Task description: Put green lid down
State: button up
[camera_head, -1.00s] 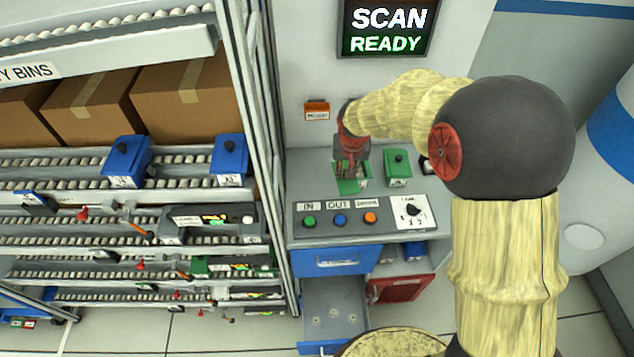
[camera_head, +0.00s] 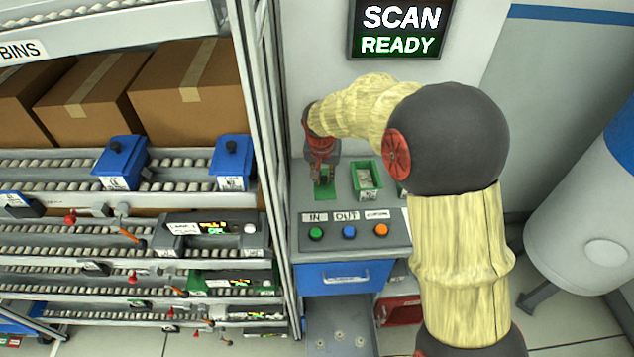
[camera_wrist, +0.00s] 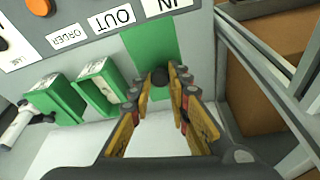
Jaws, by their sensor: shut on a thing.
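My gripper (camera_head: 322,178) is shut on the black knob (camera_wrist: 160,76) of a flat green lid (camera_head: 325,190). The lid also shows in the wrist view (camera_wrist: 150,45), beyond my fingertips. It is low over the left part of the grey counter, behind the IN button; I cannot tell whether it touches the surface. An open green bin (camera_head: 367,182) with pale contents stands just right of the lid, apart from it. It also shows in the wrist view (camera_wrist: 98,90).
A second green bin (camera_wrist: 55,98) stands beside the open one, mostly hidden by my arm in the head view. The button panel (camera_head: 355,230) lies in front. The roller rack's upright (camera_head: 262,120) is close on the left. The wall is behind.

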jog(key=w+f, duration=0.2)
jog(key=w+a+f, duration=0.1)
jog(key=w+f, duration=0.1)
jog(key=w+f+b, duration=0.1)
jog(key=w+f, duration=0.1)
jog(key=w, duration=0.1)
jog(key=shift+a+f, duration=0.3)
jog(key=shift+s+b+x, duration=0.2)
jog(key=shift+b+x, duration=0.1)
jog(key=shift+x, duration=1.5)
jog(key=shift+a+f, duration=0.15)
jog(key=o, duration=0.9)
